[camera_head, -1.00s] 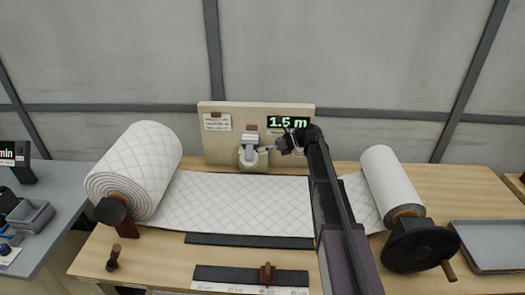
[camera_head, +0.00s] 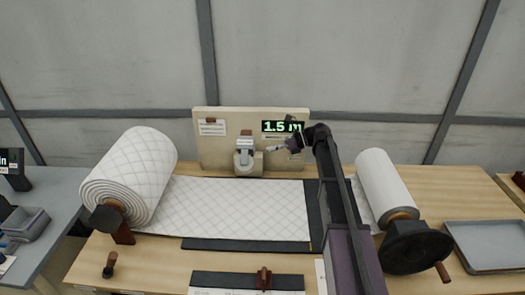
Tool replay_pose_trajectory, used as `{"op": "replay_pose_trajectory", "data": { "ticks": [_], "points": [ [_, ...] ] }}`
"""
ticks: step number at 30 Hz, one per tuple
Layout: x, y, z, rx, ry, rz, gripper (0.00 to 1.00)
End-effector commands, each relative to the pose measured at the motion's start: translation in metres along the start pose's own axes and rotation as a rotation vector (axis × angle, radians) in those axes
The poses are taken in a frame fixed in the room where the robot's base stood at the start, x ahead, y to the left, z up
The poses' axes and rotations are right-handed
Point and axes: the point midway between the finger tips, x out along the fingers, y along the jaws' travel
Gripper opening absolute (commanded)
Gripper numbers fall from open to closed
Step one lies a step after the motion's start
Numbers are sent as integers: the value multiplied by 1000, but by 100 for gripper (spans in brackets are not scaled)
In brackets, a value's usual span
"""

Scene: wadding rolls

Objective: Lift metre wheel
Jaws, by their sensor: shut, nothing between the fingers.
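The metre wheel (camera_head: 245,158) is a small grey and white device low on the front of a beige board (camera_head: 215,153), at the back of the table. A display (camera_head: 282,127) on the board reads 1.5 m in green. My gripper (camera_head: 272,149) is just right of the wheel, pointing left, with its fingers shut and empty. At this size I cannot tell whether the fingertips touch it. White quilted wadding (camera_head: 225,210) lies flat in front of the wheel, coming from the large roll (camera_head: 140,170) on the left.
A smaller white roll (camera_head: 385,183) with a black crank wheel (camera_head: 415,247) stands right of my arm. A grey tray (camera_head: 490,245) is at far right. A dark bar with a brown handle (camera_head: 264,278) lies at the front. Dark strips border the wadding.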

Motion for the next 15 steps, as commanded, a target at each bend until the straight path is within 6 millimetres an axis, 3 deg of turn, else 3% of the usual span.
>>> {"op": "replay_pose_trajectory", "data": {
  "ticks": [6,15],
  "points": [
    [-27,-3,-1,1,3,1,0],
    [-37,-3,-3,-1,5,5,0]
  ]
}}
